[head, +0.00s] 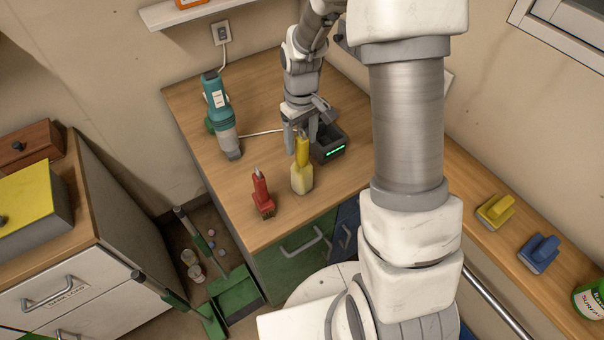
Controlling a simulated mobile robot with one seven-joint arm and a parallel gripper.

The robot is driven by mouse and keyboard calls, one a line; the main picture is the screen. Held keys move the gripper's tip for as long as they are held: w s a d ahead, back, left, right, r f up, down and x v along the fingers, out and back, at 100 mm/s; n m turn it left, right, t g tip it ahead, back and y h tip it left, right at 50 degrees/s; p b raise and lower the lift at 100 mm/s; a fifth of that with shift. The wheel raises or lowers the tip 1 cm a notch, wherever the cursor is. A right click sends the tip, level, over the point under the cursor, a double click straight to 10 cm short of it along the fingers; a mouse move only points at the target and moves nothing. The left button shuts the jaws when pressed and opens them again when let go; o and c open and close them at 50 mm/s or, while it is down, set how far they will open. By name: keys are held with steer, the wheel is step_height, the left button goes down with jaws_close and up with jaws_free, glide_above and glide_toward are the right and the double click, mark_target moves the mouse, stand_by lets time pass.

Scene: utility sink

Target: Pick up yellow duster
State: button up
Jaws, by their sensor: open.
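The yellow duster (302,176) is on the wooden worktop, near its front edge. It has a yellow handle and a pale cream head toward the front. My gripper (301,143) reaches down from above at the far end of the handle. Its jaws are open, with one finger on each side of the handle's tip as seen from here. I cannot tell whether the fingers touch the handle.
A teal handheld vacuum (218,115) lies farther left. A black dock (330,143) with a green light sits close beside my gripper.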

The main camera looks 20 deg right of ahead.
mark_target(302, 161)
steer(key=shift+s+f, duration=0.1)
steer(key=shift+f, duration=1.8)
steer(key=shift+c, duration=0.2)
jaws_close()
